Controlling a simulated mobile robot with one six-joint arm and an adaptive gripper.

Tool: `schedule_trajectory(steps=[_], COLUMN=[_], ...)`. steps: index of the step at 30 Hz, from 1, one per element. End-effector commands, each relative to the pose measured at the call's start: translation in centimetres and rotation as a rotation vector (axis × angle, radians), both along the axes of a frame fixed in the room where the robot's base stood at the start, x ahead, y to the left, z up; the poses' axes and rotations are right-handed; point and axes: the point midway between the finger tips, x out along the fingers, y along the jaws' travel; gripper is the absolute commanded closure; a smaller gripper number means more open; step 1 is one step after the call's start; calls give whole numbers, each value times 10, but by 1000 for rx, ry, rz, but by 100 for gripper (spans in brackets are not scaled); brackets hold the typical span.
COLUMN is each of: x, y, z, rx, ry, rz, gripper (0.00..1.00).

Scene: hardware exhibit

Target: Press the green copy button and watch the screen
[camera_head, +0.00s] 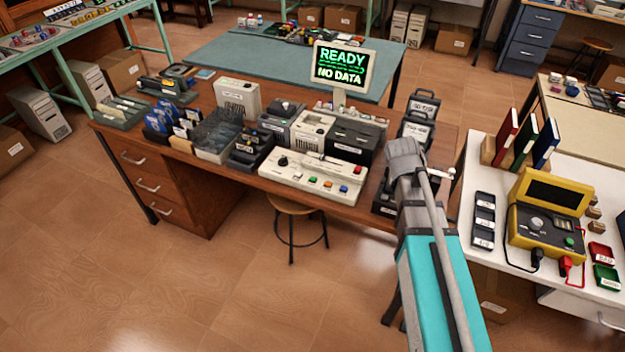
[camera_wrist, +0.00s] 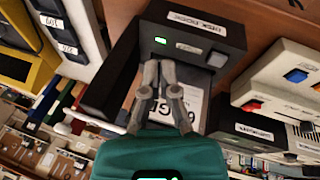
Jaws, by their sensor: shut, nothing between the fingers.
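The control panel (camera_head: 314,176) on the wooden desk is a pale box with a black knob and a row of small coloured buttons. A small green button (camera_head: 298,175) appears left in this row; its label is too small to read. The screen (camera_head: 341,66) behind it reads "READY" and "NO DATA" in green. My gripper (camera_wrist: 158,66) is shut and empty in the wrist view, in front of a black labelled drive box (camera_wrist: 195,38) with a lit green light. A black disk with a white label (camera_wrist: 193,104) shows behind the fingers. My arm hides part of that area in the head view.
In the wrist view, the panel's blue button (camera_wrist: 296,76) and red button lie to the right. A black box (camera_head: 352,141) stands behind the panel. A white table (camera_head: 490,262) with a yellow tester (camera_head: 549,212) is at right. A stool (camera_head: 292,207) stands in front.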

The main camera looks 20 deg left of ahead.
Motion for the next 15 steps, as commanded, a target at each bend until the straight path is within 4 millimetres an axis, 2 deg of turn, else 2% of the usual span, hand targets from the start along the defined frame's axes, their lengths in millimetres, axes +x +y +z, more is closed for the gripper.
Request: schedule_trajectory(steps=[1, 6, 11, 15], x=[11, 33, 49, 57], y=[19, 74, 132, 186], z=[-2, 1, 4, 8], rx=[-16, -73, -116, -144], ry=[-22, -106, -192, -269], rz=[19, 70, 122, 172], gripper=[100, 100, 100, 100])
